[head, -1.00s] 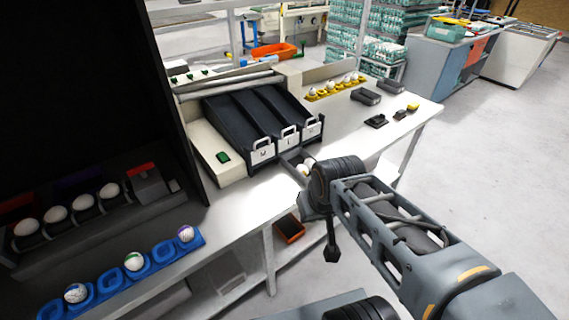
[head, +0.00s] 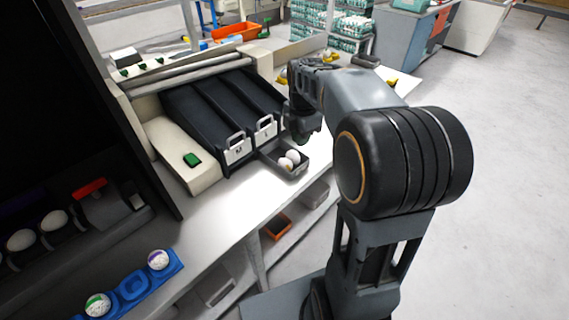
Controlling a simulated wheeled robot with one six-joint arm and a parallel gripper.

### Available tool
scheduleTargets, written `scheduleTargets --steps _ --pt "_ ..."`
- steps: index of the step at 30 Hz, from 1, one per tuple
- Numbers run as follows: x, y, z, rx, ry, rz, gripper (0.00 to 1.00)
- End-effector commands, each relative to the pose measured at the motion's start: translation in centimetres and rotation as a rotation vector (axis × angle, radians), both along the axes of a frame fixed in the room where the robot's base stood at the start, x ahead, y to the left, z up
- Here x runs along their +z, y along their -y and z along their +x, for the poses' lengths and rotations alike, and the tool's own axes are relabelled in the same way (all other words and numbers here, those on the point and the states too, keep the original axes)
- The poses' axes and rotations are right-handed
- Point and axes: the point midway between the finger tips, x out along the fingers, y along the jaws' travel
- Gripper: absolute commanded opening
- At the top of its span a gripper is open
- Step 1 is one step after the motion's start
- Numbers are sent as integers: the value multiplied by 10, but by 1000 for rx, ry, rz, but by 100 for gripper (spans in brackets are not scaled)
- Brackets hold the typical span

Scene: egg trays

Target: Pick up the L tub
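A small dark grey tub (head: 294,174) stands on the white counter in front of the black sorting chutes. It holds white eggs (head: 290,159). The tub sits just in front of the chute whose white tag reads L (head: 265,132); I see no label on the tub itself. My gripper (head: 306,132) hangs above and slightly right of the tub, near the chute ends, and appears apart from it. It is dark and small here, so its fingers cannot be told open or shut. My arm hides the rightmost chute end.
The M tag (head: 237,150) marks the chute to the left. A blue egg holder (head: 133,287) with marked eggs lies at the lower left. An orange bin (head: 277,228) sits on a shelf below the counter. A dark panel stands at the left. The front counter strip is partly clear.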

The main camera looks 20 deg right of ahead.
Motion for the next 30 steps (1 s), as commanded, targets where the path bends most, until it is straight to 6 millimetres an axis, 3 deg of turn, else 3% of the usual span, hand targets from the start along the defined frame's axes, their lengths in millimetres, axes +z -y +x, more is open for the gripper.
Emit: scheduleTargets --steps 3,9,18,30 --pt "-7 9 10 128 -22 0 10" --pt "-27 16 16 224 -40 4 10" --pt "-77 16 16 230 -40 4 10" --pt "-108 16 16 229 -40 4 10"
